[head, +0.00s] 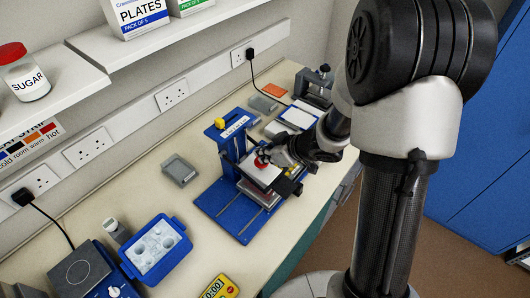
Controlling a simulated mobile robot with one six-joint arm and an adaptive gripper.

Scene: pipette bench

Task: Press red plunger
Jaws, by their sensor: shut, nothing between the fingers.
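The red plunger (261,161) is a small round red part on the blue bench device (226,208), near the middle of the head view. It sits above a pale plate on the device. My gripper (267,153) reaches in from the right, with its shut, empty fingers right at the plunger. The fingertips partly cover it. I cannot tell whether they touch it or how far down it is. The device has an upright blue frame with a white label and a yellow knob (220,123) on top.
A grey box (179,170) and a blue tray (189,242) lie left of the device. A hot plate (84,275) and yellow timer (220,288) are nearer. An orange pad (275,90) and other equipment lie behind. Shelves overhang the left; blue cabinets (490,150) stand right.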

